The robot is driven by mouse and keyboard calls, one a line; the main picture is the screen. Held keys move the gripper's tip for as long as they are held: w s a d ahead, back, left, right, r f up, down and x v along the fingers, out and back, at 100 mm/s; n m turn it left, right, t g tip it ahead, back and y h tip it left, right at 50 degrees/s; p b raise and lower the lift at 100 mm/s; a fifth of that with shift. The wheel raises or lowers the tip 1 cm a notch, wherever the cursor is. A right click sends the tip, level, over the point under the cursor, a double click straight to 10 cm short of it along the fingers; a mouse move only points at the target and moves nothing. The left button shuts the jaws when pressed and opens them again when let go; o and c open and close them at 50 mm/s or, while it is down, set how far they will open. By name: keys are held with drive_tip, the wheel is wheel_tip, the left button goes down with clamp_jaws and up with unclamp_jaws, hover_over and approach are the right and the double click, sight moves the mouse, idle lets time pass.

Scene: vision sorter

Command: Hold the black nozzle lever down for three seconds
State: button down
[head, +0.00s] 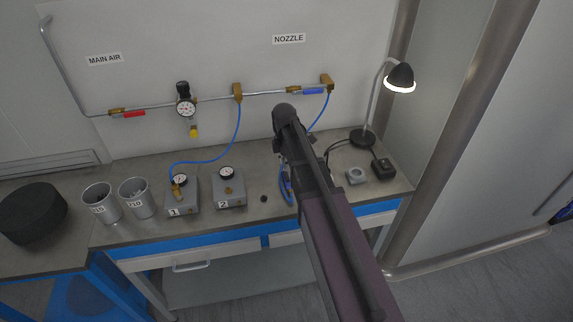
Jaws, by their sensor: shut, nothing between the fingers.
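The black nozzle lever cannot be made out; my arm covers the bench middle. A NOZZLE label (288,38) is on the wall above a pipe with a blue valve handle (312,91) and a brass fitting (327,80). A blue hose (322,115) drops from that fitting and passes behind my arm. Blue hose loops (285,188) show at the arm's left edge on the bench. My arm reaches in from the lower right, its dark end joint just below the pipe. My gripper's fingers are hidden behind the arm.
Gauge boxes 1 (183,196) and 2 (229,189) stand left of my arm, with metal cups (101,203) further left. A lit lamp (399,78), grey ring (355,175) and black box (382,169) are right. A small black piece (263,198) lies near my arm.

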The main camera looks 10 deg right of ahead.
sight(287, 182)
drive_tip(key=shift+s+f+b, duration=0.2)
drive_tip(key=shift+f+b, duration=0.9)
drive_tip(key=shift+f, duration=0.15)
drive_tip(key=shift+s+f+b, duration=0.2)
drive_tip(key=shift+f+b, duration=0.85)
drive_tip(key=shift+f, duration=0.15)
